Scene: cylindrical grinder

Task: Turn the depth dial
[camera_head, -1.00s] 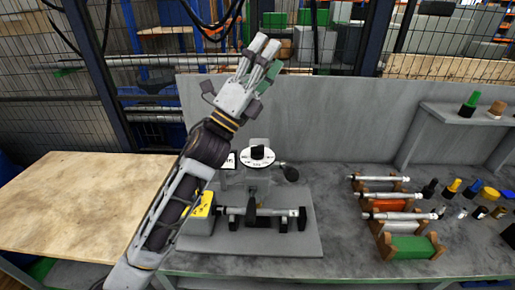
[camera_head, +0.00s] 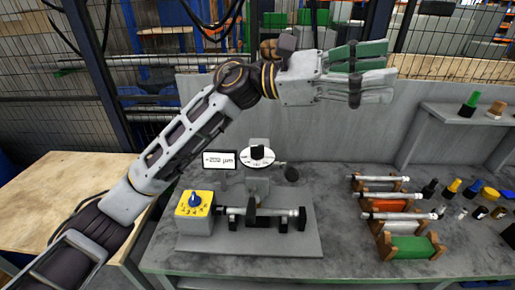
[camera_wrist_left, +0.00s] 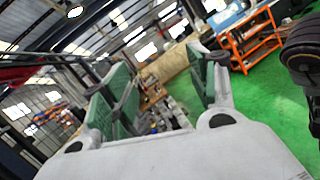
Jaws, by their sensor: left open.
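A round white dial (camera_head: 257,157) with a black knob on top stands on the grinder in the head view. Left of it a small display (camera_head: 219,160) reads what looks like +202 µm. A yellow box (camera_head: 195,204) with a blue pointer knob (camera_head: 196,199) and numbers sits at the grinder's front left. I cannot tell for certain which knob is the depth dial. My left gripper (camera_head: 382,72) is open and empty, high above and right of the grinder, pointing right. Its green-padded fingers stand apart in the left wrist view (camera_wrist_left: 166,85). My right gripper is not in view.
A cylindrical workpiece (camera_head: 275,212) lies across the grinder's grey base (camera_head: 260,245). Racks with rods (camera_head: 385,197) and several coloured bottles stand on the bench to the right. A grey panel (camera_head: 345,125) rises behind. A wooden table (camera_head: 60,185) is at left.

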